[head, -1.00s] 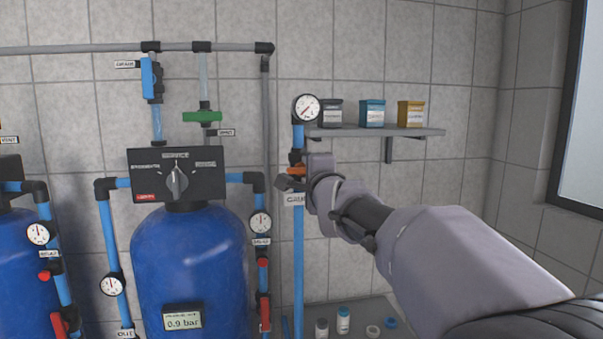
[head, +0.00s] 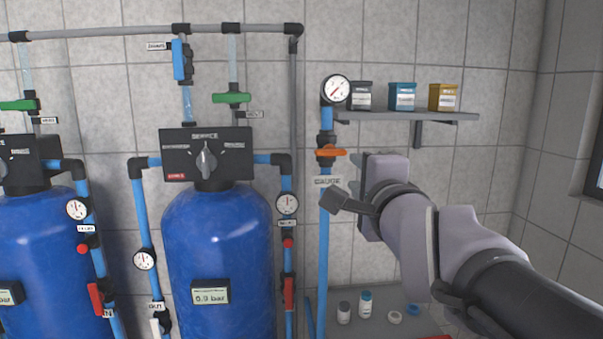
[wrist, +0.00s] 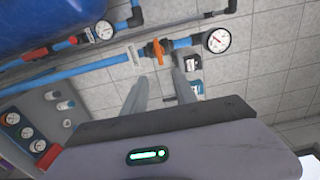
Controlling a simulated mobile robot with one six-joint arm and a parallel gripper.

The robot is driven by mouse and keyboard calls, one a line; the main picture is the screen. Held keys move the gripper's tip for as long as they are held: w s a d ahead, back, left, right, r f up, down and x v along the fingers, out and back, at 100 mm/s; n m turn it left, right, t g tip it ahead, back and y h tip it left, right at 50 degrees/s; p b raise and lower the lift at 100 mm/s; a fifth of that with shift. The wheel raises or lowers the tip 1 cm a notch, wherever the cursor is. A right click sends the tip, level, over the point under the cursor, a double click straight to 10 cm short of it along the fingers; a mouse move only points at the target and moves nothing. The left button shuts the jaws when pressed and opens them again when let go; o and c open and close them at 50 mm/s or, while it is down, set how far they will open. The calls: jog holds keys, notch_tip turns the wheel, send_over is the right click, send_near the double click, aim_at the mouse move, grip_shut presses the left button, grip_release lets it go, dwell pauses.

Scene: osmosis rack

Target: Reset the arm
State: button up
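My gripper (wrist: 160,78) is open and empty in the wrist view, its two grey fingers apart with tiled wall between them. In the head view my gripper (head: 378,172) is at the end of my grey arm, in front of the wall. It is to the right of and a little below the orange valve handle (head: 331,152) on the blue gauge pipe, apart from it in the picture. The handle lies crosswise to the pipe; it also shows in the wrist view (wrist: 156,50).
A shelf (head: 400,115) with several small boxes is above my gripper. A round gauge (head: 335,89) tops the pipe. Blue tanks (head: 218,250) with pipes and valves stand left. Bottles (head: 365,302) and rings stand on a low grey surface. Open wall is at right.

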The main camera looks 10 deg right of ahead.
jog(key=shift+s, duration=0.3)
jog(key=s+a+f+n+g+b, duration=0.1)
jog(key=s+f+n+g+b, duration=0.3)
jog(key=s+f, duration=0.4)
jog(key=s+a+f+n+g+y+b, duration=0.1)
jog(key=s+f+n+g+b, duration=0.3)
jog(key=f, duration=1.5)
jog(key=s+a+f+n+g+y+b, duration=0.1)
jog(key=s+f+n+g+b, duration=0.3)
jog(key=s+f, duration=0.9)
jog(key=shift+a+f+n, duration=0.5)
jog(key=shift+a+n, duration=0.4)
